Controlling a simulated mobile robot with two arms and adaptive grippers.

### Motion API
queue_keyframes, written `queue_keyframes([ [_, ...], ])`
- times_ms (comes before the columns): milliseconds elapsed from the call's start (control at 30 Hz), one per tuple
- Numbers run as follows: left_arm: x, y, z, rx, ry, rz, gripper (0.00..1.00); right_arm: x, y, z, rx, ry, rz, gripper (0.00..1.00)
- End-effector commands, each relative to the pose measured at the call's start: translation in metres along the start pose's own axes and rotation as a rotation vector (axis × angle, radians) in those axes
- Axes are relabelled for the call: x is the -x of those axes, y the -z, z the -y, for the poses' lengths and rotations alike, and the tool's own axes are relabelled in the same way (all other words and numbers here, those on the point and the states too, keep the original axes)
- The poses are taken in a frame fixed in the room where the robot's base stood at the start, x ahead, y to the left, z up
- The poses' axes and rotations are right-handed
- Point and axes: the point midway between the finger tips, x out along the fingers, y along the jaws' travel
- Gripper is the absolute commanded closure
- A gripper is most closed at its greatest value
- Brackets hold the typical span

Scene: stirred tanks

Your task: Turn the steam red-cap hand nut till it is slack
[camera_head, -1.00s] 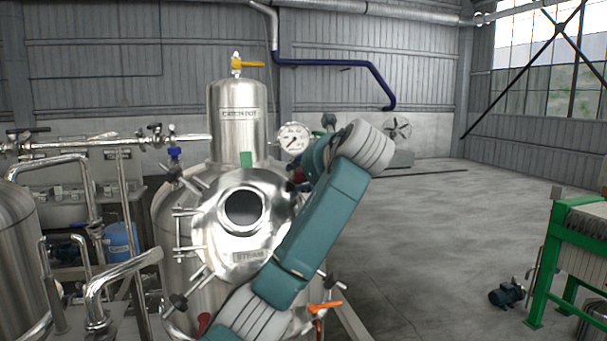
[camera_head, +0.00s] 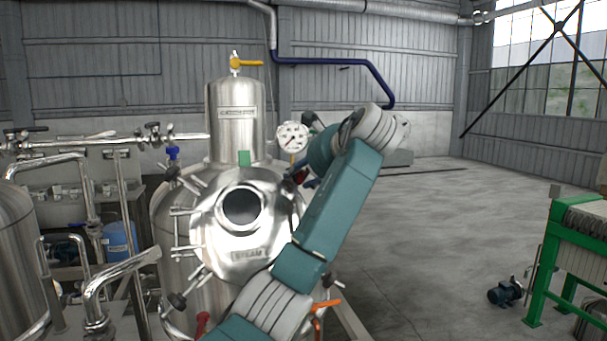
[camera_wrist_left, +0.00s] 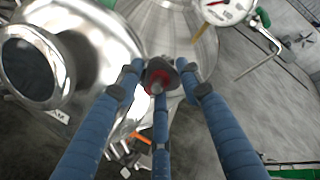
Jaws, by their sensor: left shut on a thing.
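The steam vessel (camera_head: 215,262) has a round lid with a dark sight glass and a STEAM plate (camera_head: 247,254). Several hand nuts on bolts stand around the lid rim. The red-cap hand nut (camera_wrist_left: 157,78) is in the left wrist view, between the blue fingers of my left gripper (camera_wrist_left: 162,82). The fingers are closed around it at the edge of the lid. In the head view my left gripper (camera_head: 302,179) is at the lid's upper right, mostly hidden behind my own arm. My right gripper is not in view.
A pressure gauge (camera_head: 292,137) stands just above my left gripper. The catch pot (camera_head: 236,122) rises behind the lid. An orange-handled valve (camera_head: 325,304) is below right. Pipes are at the left.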

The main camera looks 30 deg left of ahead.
Motion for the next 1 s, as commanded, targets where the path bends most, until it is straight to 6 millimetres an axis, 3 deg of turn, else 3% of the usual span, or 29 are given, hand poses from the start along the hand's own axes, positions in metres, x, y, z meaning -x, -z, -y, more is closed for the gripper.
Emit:
queue_keyframes([
  [1000,0.0017,-0.0048,0.0043,0.949,-0.192,0.001,0.89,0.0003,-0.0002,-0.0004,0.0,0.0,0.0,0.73],
])
